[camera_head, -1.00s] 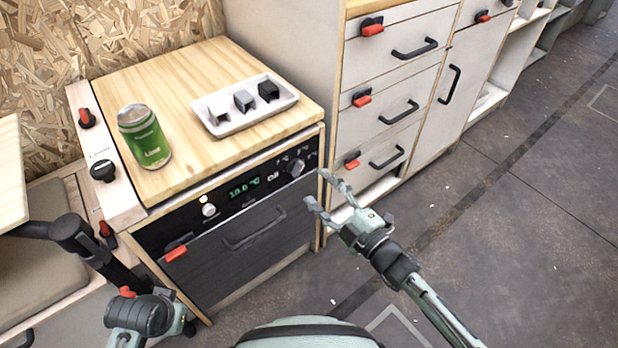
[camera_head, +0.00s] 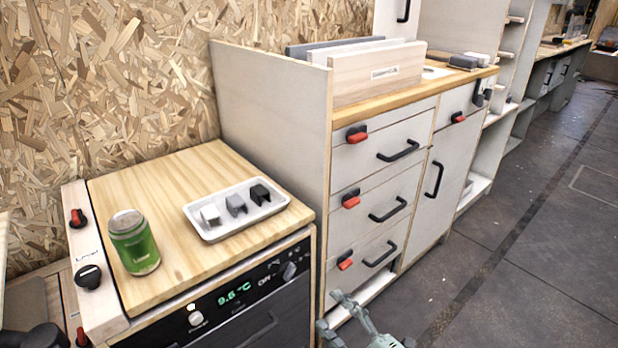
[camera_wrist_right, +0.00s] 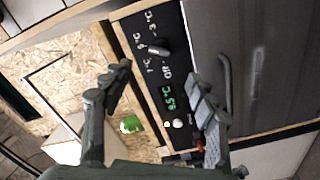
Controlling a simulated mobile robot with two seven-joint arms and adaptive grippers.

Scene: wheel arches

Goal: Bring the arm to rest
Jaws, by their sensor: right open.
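My right gripper (camera_head: 329,311) shows at the bottom edge of the head view, in front of the drawer cabinet and right of the oven. Its fingers are spread and empty, and most of its arm is out of the picture. In the right wrist view the open fingers of the right gripper (camera_wrist_right: 160,78) stand apart with nothing between them. The oven's control panel (camera_wrist_right: 150,50) lies beyond them. My left gripper is not in view.
A green can (camera_head: 135,246) and a white tray (camera_head: 258,216) with three small blocks stand on the wooden top (camera_head: 165,183) above the oven (camera_head: 262,318). A drawer cabinet (camera_head: 372,172) stands right of it. The floor (camera_head: 520,270) at right is clear.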

